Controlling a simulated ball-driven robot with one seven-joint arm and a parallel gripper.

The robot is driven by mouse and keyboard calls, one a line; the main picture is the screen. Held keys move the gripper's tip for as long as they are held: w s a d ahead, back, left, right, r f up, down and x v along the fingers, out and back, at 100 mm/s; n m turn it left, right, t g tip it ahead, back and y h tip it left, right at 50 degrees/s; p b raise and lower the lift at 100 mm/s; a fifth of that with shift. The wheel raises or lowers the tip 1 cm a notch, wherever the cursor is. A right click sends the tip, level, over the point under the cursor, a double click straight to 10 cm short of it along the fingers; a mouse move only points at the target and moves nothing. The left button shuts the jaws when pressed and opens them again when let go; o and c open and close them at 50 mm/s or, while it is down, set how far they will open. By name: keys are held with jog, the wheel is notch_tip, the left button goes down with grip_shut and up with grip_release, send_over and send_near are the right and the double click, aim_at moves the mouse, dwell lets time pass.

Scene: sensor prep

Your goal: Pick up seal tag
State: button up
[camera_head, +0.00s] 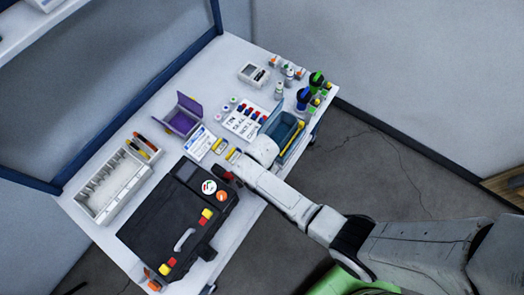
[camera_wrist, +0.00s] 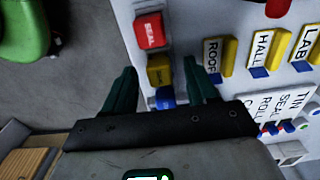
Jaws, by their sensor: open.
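In the wrist view a red tag marked SEAL (camera_wrist: 149,30) lies on the white table, beyond my fingertips. My gripper (camera_wrist: 162,74) is open, its two dark green fingers apart. A darker yellow block (camera_wrist: 159,69) with unreadable lettering lies between the SEAL tag and my gripper. A blue piece (camera_wrist: 165,98) shows between the fingers. Nothing is seen held. In the head view my arm reaches over the table's front edge, and its end hides part of the tag area; I cannot make out the fingers or the SEAL tag for certain there.
In the head view a black case (camera_head: 165,215), blue bin (camera_head: 276,131), purple box (camera_head: 184,121) and white tray (camera_head: 103,190) crowd the table.

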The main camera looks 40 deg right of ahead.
jog(key=shift+f, duration=0.55)
jog(key=shift+c, duration=0.3)
jog(key=c, duration=0.9)
